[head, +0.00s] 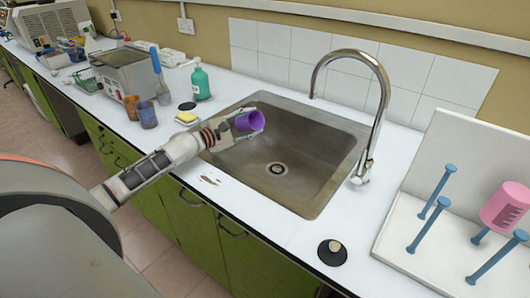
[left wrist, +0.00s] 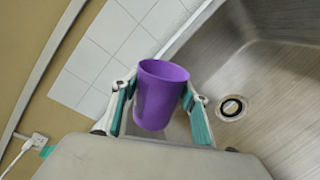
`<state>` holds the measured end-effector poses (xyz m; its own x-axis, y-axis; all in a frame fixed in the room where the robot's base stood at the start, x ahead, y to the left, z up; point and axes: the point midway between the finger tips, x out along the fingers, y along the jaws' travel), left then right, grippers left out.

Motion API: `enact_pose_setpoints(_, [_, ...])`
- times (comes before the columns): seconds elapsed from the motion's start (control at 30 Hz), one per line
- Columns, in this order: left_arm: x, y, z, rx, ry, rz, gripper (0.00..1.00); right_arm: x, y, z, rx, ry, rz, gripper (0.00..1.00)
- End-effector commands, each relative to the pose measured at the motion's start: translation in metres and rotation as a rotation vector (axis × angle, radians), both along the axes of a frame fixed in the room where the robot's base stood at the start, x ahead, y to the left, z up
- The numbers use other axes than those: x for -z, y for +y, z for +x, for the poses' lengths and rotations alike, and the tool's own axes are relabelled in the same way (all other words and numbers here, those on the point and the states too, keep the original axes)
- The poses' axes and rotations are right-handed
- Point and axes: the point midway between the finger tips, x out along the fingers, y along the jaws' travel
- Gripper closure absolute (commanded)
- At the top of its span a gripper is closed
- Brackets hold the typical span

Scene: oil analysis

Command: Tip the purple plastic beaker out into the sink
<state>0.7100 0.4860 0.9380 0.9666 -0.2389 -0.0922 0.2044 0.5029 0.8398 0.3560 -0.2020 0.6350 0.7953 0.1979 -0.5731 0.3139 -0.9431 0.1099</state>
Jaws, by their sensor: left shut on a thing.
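The purple plastic beaker (head: 249,121) is held over the left part of the sink (head: 293,178) in the head view. My left gripper (head: 246,123) is shut on it. In the left wrist view the beaker (left wrist: 158,95) sits between the two teal finger pads of the gripper (left wrist: 158,108). In the head view the beaker is tilted, with its mouth toward the right. Its inside bottom is hidden, so I cannot tell whether it holds liquid. The drain (left wrist: 232,107) shows in the wrist view. My right gripper is not in view.
A tall chrome tap (head: 372,110) arches at the sink's right back. A drying rack (head: 440,235) with blue pegs and a pink bottle (head: 505,207) stands right. A green bottle (head: 200,80), yellow sponge (head: 187,117) and tumblers (head: 147,114) stand left. A black round fitting (head: 332,252) is in front.

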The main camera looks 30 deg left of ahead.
Motion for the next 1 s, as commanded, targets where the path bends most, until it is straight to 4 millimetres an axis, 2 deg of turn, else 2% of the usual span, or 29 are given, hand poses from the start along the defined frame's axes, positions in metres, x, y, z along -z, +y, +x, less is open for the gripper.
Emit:
enact_pose_setpoints(0.4, [0.004,-0.002,0.000,0.001,-0.013,0.068,0.75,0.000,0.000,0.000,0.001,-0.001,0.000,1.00])
enact_pose_setpoints(1.0, [-0.002,-0.005,-0.001,0.000,-0.043,0.227,0.75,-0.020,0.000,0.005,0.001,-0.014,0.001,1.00])
